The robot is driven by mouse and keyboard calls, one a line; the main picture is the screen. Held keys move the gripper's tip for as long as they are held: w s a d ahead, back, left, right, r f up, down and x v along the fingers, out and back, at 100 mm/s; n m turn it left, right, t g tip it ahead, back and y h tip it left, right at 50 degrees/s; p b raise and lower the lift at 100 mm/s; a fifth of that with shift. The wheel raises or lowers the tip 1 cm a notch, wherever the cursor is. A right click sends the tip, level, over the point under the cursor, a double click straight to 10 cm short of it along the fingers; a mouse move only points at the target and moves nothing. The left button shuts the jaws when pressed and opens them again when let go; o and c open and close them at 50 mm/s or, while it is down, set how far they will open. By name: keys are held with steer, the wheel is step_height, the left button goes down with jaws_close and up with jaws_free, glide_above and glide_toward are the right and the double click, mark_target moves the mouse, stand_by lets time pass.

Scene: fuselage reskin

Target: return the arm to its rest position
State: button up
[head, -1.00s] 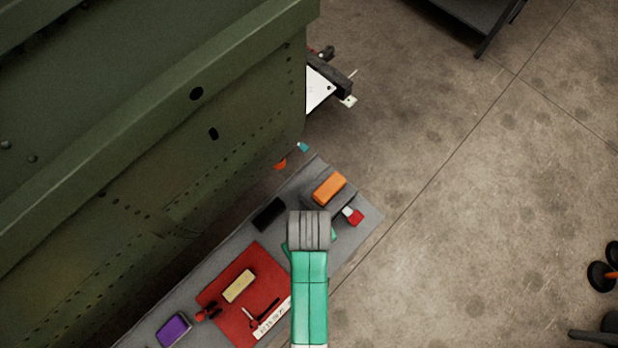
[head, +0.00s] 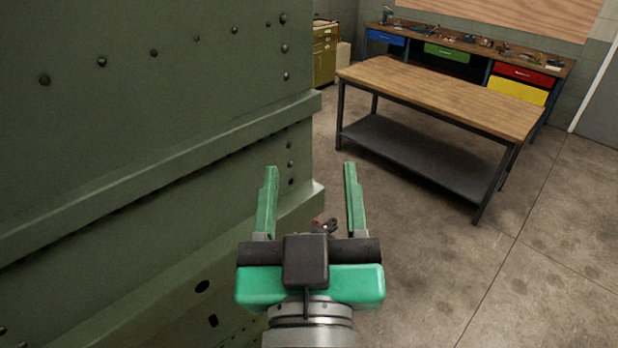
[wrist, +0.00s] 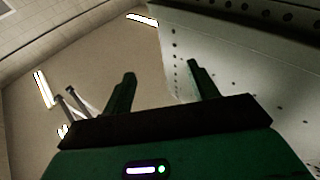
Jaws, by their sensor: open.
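My gripper (head: 310,185) is in the lower middle of the head view, its two green fingers pointing up and wide apart. Nothing is between the fingers. It stands in front of the right edge of the green fuselage panel (head: 150,140); I cannot tell the gap between them. In the wrist view my gripper (wrist: 160,82) is also open and empty, with the riveted fuselage side (wrist: 235,65) at the right and the ceiling behind.
A wooden-topped table (head: 440,92) with a dark lower shelf stands at the back right. Behind it is a workbench (head: 470,48) with coloured drawers and tools. A yellowish cabinet (head: 324,52) stands at the back. The floor (head: 540,260) at the right is clear.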

steer(key=s+r+t, duration=0.3)
steer(key=s+r, duration=0.3)
steer(key=r, duration=0.2)
steer(key=shift+r+m+t, duration=0.3)
steer(key=shift+r+m, duration=0.05)
steer(key=shift+m, duration=0.05)
